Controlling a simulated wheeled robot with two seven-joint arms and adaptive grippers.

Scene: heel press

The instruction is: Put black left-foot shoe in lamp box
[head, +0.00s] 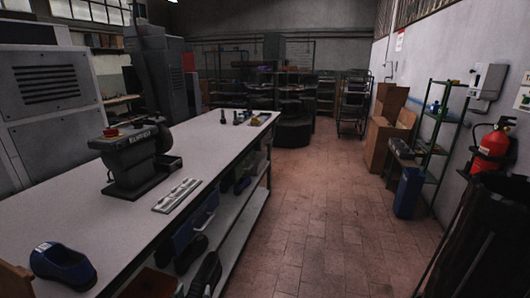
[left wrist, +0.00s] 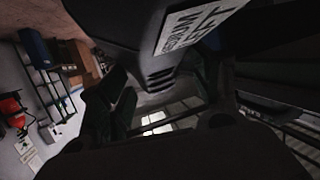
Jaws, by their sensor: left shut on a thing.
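My left gripper (left wrist: 165,95) shows in the left wrist view as dark fingers, shut on a dark thing that I cannot clearly make out. Neither gripper shows clearly in the head view. Black shoes (head: 205,274) lie on the lower shelf under the white table, in the head view; which foot they fit cannot be told. Brown cardboard boxes (head: 378,142) stand by the right wall; I cannot tell whether one is the lamp box.
The long white table (head: 225,150) bears a dark press (head: 130,160) and a pale slotted strip (head: 177,195). A blue bin (head: 409,192), a green shelf rack (head: 437,125) and a red extinguisher (head: 492,146) line the right side. The tiled floor between is clear.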

